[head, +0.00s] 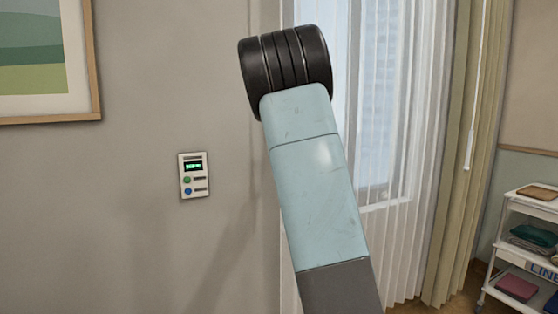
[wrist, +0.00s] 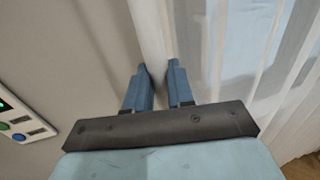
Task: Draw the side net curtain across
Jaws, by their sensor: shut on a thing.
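The white net curtain (head: 424,170) hangs in folds at the right side of the window. White sheer folds also show at the window's left edge, partly behind my arm. In the wrist view the sheer net curtain (wrist: 240,50) fills the upper right, with a denser pale edge (wrist: 148,30) running down to my fingers. My gripper (wrist: 160,72) has its two blue fingers shut on that edge, with a narrow pale strip between them. In the head view my arm hides the gripper and the held part.
A heavier olive curtain (head: 462,150) hangs right of the window (head: 374,90), with a white wand (head: 473,110) before it. A wall control panel (head: 194,176) is on the left, below a framed picture (head: 45,60). A white trolley (head: 508,232) with folded items stands at far right.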

